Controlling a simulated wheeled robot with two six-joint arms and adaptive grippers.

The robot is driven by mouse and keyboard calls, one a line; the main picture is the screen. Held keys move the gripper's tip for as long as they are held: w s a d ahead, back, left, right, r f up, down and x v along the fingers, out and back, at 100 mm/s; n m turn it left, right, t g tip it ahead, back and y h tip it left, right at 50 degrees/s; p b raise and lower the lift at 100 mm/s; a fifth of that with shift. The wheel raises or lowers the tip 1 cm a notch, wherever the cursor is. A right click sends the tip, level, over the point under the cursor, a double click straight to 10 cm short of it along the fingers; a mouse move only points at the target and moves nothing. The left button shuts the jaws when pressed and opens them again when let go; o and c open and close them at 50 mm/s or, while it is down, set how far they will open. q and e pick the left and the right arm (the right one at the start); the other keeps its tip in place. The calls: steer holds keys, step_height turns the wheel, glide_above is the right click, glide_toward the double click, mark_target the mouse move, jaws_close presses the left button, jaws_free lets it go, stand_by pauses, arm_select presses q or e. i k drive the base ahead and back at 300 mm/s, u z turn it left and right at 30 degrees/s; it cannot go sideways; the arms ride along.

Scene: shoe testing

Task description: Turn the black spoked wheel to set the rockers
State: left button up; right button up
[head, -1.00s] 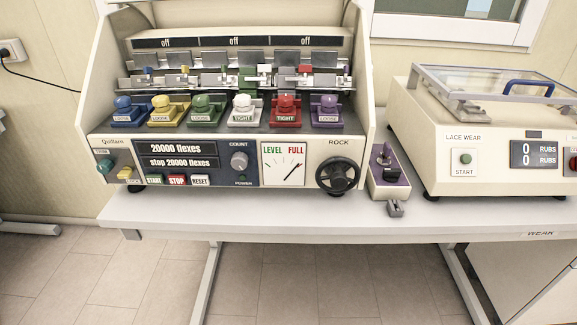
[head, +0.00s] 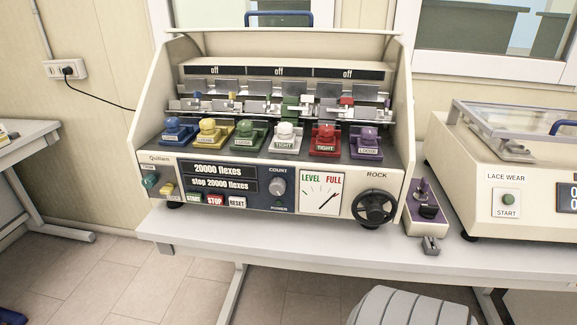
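The black spoked wheel (head: 374,208) is on the lower right of the flex machine's front panel, under the word ROCK. Its spokes and rim show clearly and nothing covers it. To its left is the white dial (head: 320,194) marked LEVEL and FULL; its needle points up and right, toward the FULL side. The rockers (head: 290,105) are a row of metal plates and bars inside the machine, under three "off" displays. Neither of my grippers is in view.
Several coloured clamps (head: 285,138) stand in front of the rockers. A small box with a purple top (head: 425,207) stands close to the wheel's right. The lace wear machine (head: 470,165) is farther right.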

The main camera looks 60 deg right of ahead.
mark_target(376, 214)
steer(key=u, duration=0.45)
steer(key=k, duration=1.05)
steer(key=z, duration=1)
